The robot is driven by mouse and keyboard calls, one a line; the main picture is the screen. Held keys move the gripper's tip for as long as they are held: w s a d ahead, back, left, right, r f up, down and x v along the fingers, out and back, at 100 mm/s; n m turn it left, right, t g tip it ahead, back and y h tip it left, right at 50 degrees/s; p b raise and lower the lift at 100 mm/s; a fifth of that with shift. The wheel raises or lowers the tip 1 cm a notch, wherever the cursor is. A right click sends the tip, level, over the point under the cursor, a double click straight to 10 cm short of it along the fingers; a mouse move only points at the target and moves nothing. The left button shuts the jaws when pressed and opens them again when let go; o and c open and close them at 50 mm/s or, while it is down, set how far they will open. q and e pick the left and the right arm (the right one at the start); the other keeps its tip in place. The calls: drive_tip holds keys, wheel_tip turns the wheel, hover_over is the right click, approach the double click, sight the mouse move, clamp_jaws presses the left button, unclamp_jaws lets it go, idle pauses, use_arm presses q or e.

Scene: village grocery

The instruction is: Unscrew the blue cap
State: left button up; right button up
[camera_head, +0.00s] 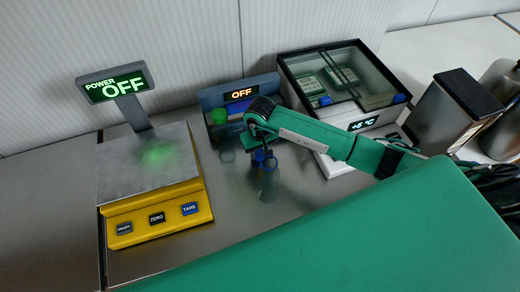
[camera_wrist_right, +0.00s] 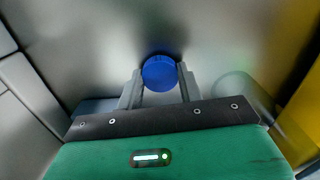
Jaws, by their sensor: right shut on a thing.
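The blue cap (camera_wrist_right: 160,72) is round and sits between the two grey fingertips of my right gripper (camera_wrist_right: 160,84) in the right wrist view. The fingers press on it from both sides. In the head view my right gripper (camera_head: 260,150) points down over the steel counter, with the blue cap (camera_head: 266,158) just under it. A faint, glassy shape shows below the cap; I cannot tell whether it is a clear bottle or a reflection. My left gripper is not in view.
A yellow scale (camera_head: 160,218) with a steel plate stands to the left, its display (camera_head: 115,84) reading OFF. Behind the gripper is a blue-grey device (camera_head: 238,96) showing OFF. A glass-topped cooler (camera_head: 345,75) and metal canister (camera_head: 455,112) stand to the right.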

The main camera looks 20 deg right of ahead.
drive_tip(key=shift+f, duration=0.25)
drive_tip(key=shift+f, duration=0.1)
drive_tip(key=shift+f, duration=0.1)
drive_tip(key=o, duration=1.1)
